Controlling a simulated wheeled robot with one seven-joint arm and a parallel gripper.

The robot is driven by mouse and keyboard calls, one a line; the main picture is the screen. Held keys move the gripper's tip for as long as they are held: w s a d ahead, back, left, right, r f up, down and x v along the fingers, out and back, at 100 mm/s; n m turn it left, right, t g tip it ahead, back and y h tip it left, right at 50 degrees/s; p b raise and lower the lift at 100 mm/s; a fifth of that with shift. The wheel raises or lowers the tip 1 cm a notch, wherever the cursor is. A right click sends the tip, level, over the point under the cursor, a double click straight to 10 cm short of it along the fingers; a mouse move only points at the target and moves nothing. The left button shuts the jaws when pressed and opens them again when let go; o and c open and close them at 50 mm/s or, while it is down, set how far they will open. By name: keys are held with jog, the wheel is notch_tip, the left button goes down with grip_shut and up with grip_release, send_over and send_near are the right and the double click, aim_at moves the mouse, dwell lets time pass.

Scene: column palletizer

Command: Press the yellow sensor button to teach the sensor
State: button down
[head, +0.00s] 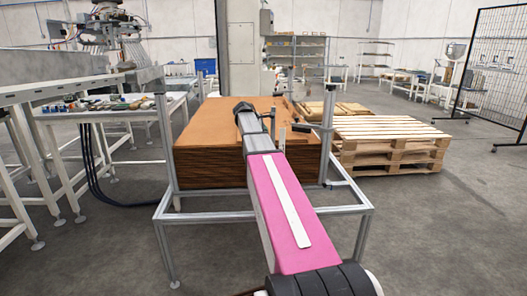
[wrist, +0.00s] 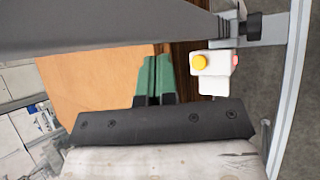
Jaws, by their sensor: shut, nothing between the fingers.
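The sensor (wrist: 209,74) is a small white block in the wrist view, right of the middle. Its yellow button (wrist: 199,62) is round and faces my wrist camera. My gripper (wrist: 156,62) shows its two green fingers side by side, shut and empty, just left of the sensor. A small gap shows between the fingers and the sensor in the picture; I cannot tell their difference in depth. In the head view my arm reaches forward over the metal frame, and I cannot make out the yellow button there.
A stack of brown sheets (head: 205,160) stands inside a metal frame (head: 220,216). A metal rail (wrist: 292,75) runs beside the sensor. Wooden pallets (head: 395,150) stand to the right, and a workbench (head: 120,112) to the left. Floor is open at right.

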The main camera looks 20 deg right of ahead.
jog(key=shift+f, duration=3.1)
jog(key=shift+f, duration=0.8)
jog(key=shift+r, duration=0.1)
dwell(0.4)
jog(key=shift+r, duration=0.7)
jog(key=shift+r, duration=2.55)
